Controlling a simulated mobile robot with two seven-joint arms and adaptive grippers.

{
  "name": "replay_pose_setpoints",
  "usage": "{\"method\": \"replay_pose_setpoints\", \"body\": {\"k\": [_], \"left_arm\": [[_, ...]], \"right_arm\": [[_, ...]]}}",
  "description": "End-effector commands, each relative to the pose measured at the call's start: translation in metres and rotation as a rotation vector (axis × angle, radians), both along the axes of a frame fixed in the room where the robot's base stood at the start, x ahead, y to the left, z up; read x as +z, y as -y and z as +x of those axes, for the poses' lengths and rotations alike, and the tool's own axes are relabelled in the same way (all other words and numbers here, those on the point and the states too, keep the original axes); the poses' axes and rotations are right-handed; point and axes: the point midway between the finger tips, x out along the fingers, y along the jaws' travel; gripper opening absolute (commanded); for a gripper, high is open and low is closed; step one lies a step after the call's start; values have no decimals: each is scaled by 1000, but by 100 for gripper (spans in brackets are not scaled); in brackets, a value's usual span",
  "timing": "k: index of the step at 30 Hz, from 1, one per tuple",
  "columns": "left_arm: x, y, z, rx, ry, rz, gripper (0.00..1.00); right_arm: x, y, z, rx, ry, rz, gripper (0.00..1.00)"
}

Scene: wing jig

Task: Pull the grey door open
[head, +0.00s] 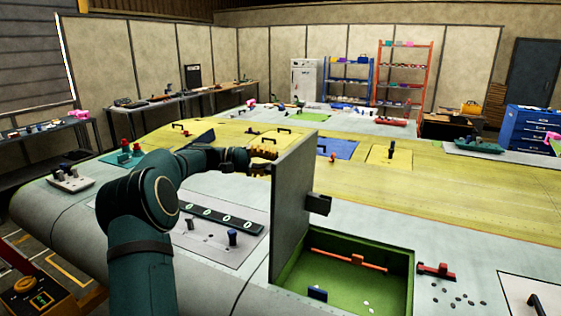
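The grey door (293,198) stands upright at the left edge of a green-lined compartment (338,290) in the wing's surface. A small dark block (319,204) sticks out from the door's right side. My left gripper (263,161) is at the door's upper left edge, on the side away from the compartment. Its fingertips are small and partly hidden by the door, so I cannot tell whether they are shut on a handle there. My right gripper is not in view.
A red bracket (436,271) and loose dark fasteners lie to the right. Yellow panels with handles lie beyond.

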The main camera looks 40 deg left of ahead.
Motion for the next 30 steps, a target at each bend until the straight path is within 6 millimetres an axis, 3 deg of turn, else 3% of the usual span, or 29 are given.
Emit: {"method": "replay_pose_setpoints", "body": {"k": [12,15,16,26,30], "left_arm": [[0,-2,0,1,3,-6,0],[0,-2,0,1,3,-6,40],[0,-2,0,0,3,-6,44],[0,-4,-1,1,2,-6,44],[0,-15,-9,2,1,-5,44]], "right_arm": [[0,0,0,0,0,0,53],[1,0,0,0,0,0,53],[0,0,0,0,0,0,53],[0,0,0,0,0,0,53],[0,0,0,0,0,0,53]]}}
